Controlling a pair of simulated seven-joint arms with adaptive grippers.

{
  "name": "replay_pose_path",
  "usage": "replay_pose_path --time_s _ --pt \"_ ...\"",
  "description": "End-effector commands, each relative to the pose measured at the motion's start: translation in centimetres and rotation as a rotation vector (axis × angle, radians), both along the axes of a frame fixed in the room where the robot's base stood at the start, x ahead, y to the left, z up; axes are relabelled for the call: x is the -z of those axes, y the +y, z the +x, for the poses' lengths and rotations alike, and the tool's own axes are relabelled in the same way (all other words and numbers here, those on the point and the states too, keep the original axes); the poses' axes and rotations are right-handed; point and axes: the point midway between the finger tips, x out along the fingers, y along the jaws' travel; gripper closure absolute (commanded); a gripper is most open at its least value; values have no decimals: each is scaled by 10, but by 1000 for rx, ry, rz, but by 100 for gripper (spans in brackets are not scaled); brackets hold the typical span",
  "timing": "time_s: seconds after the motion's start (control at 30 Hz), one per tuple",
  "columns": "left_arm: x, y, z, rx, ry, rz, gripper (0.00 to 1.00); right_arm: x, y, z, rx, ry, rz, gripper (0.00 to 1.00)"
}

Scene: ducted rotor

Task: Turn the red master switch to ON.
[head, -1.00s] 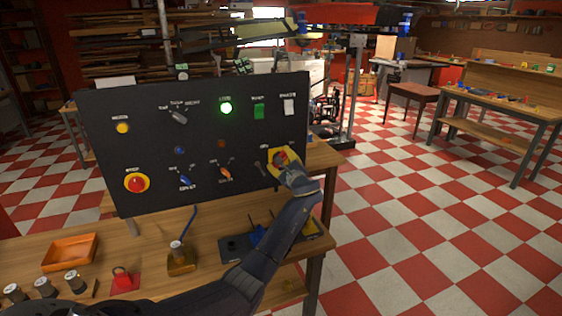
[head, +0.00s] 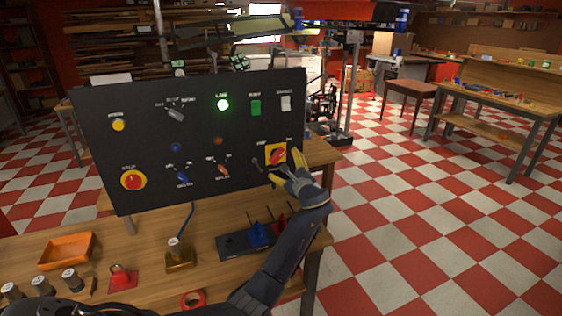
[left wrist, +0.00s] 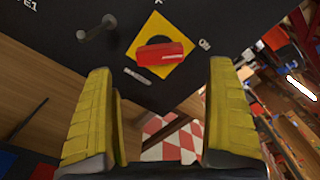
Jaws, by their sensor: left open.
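The red master switch (head: 277,156) is a red bar handle on a yellow square plate, at the lower right of the black panel (head: 205,190). In the left wrist view the red handle (left wrist: 163,54) lies nearly level across the yellow plate. Its right end points toward a small label that looks like ON. My left gripper (head: 286,173) is just below and right of the switch in the head view. Its yellow fingers (left wrist: 161,78) are spread and empty, with the handle beyond their tips and apart from them. My right gripper is not in view.
The panel also holds a lit green lamp (head: 222,104), a red stop button (head: 133,181) and small toggles, one (left wrist: 96,31) close to the switch. The wooden bench (head: 145,244) carries an orange tray (head: 67,250) and small parts. Open floor lies right of the panel.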

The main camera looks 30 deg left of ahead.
Motion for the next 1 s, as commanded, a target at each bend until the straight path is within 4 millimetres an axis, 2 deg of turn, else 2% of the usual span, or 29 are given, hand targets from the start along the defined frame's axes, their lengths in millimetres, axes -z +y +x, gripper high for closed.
replay_pose_path --time_s 0.1,0.3,0.57,1.0 --pt "1 -15 -11 0 1 -1 11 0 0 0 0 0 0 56" --pt "0 -31 -23 0 0 0 11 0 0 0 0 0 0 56" --pt "0 -38 -29 -1 1 1 11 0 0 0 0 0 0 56" --pt "3 -41 -25 7 7 -4 11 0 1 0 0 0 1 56"
